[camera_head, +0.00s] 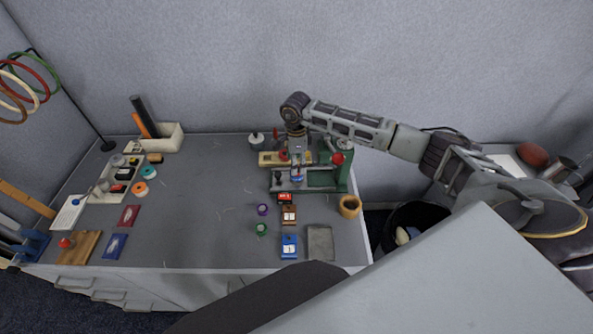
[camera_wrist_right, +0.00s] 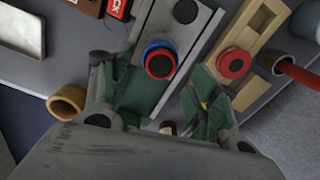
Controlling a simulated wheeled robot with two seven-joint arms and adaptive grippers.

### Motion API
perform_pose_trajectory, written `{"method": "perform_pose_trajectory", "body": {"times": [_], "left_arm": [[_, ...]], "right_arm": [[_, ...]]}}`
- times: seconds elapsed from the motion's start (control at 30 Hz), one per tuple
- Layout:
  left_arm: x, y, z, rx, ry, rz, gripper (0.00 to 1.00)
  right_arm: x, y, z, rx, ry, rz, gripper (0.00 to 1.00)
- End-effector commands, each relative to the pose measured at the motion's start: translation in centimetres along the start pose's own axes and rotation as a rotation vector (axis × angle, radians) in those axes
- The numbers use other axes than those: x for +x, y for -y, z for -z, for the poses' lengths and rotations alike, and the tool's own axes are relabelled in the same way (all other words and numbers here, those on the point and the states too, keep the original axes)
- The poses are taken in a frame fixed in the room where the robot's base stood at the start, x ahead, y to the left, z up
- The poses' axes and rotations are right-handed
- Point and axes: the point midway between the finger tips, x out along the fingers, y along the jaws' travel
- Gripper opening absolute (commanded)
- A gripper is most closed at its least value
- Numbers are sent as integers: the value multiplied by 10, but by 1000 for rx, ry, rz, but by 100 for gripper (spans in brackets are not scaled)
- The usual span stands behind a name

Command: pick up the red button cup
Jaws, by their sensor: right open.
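The red button cup (camera_head: 283,154) is a small round red piece with a dark centre. It sits on a beige wooden block (camera_head: 268,160) at the back of the table, and also shows at the upper right of the right wrist view (camera_wrist_right: 234,63). My right gripper (camera_head: 297,160) points down over the green press, just right of the red cup. It is open, and in the right wrist view its fingers are spread (camera_wrist_right: 158,80), with the red cup apart from them. A blue-rimmed cup (camera_wrist_right: 160,60) lies on the grey slide between the fingers. My left gripper is out of view.
The green press (camera_head: 325,178) with a red-knobbed lever (camera_head: 338,157) stands close to the right gripper. The table's middle is clear.

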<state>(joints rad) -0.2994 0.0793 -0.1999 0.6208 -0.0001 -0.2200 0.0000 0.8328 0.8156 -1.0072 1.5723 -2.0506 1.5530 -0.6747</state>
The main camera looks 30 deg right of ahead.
Motion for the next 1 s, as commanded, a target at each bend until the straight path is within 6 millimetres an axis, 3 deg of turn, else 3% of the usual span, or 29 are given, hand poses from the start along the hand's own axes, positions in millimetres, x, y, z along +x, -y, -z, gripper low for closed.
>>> {"method": "perform_pose_trajectory", "body": {"times": [0.33, 0.87, 1.0], "left_arm": [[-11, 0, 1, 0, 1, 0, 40], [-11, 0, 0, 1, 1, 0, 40], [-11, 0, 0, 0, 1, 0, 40]], "right_arm": [[32, 1, 0, 0, 1, -2, 60], [36, 1, 0, 0, 1, 0, 60], [35, 1, 0, 0, 1, 0, 42]]}}
